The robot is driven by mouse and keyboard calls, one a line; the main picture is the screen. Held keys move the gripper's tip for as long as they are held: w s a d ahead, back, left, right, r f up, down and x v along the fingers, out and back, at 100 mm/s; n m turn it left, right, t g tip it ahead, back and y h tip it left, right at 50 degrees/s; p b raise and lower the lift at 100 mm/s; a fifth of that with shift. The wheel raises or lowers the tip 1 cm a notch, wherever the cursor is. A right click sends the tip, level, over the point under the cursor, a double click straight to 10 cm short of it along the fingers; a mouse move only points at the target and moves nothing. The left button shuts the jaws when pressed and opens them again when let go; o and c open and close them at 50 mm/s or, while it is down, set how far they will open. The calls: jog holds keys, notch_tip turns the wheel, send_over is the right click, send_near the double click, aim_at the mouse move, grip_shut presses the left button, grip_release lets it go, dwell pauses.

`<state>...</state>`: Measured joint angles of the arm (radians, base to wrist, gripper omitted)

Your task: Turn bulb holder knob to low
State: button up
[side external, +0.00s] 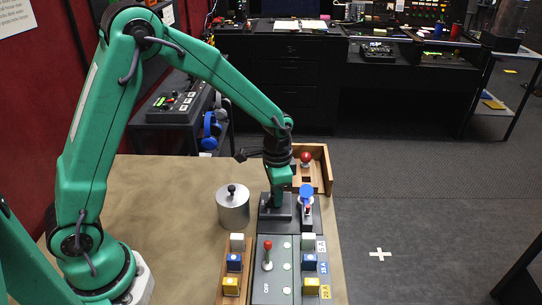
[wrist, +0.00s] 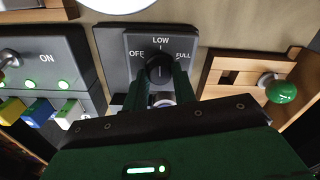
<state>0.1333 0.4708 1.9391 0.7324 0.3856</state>
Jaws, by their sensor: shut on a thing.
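The black round knob (wrist: 159,66) sits on a dark plate (wrist: 115,50) marked OFF, LOW and FULL in the wrist view. A pale line on the knob appears to point toward LOW. My gripper (wrist: 160,82) is over the plate with its two green fingers shut on the knob's sides. In the side external view my gripper (side external: 278,198) reaches down onto the dark plate (side external: 268,222) and hides the knob. A blue-topped piece (side external: 306,193) stands just right of it.
A metal cylinder with a black handle (side external: 233,208) stands left of the plate. In front are a lever box (side external: 272,285) with a red-tipped lever (side external: 267,250) and coloured buttons on both sides. A wooden box (side external: 322,170) stands behind. The left tabletop is clear.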

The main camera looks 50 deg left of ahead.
jog(key=shift+r, duration=0.1)
dwell(0.4)
jog(key=o, duration=1)
jog(key=shift+r, duration=0.1)
jog(key=shift+r, duration=3.75)
